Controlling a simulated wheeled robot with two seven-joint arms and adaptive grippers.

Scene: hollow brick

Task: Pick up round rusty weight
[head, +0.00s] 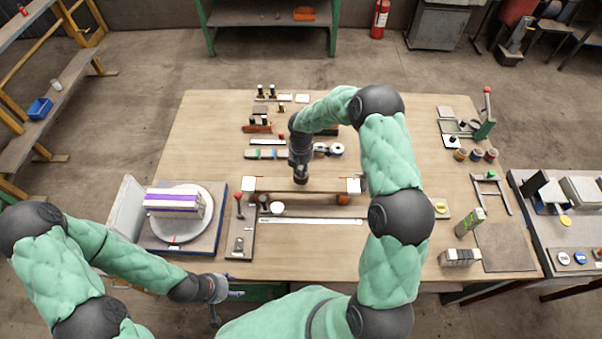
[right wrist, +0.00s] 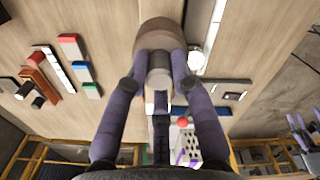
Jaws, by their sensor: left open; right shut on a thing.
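The round rusty weight (right wrist: 160,33) shows in the right wrist view as a brown disc with a grey knob (right wrist: 159,70). My right gripper (right wrist: 160,75) is shut on it, with the fingers around the knob. In the head view my right gripper (head: 301,176) points down over the middle of the table, and the weight is mostly hidden there. I cannot tell how high it is above the table. My left gripper (head: 230,293) is open and empty at the front left, near the table's front edge.
A brown bar (head: 275,185) with white ends lies under my right gripper. A round white plate (head: 185,233) bearing a purple-striped block (head: 174,204) stands at left. Small tools and blocks line the back. A lever press (head: 486,120) stands at back right. Bare wood lies at left rear.

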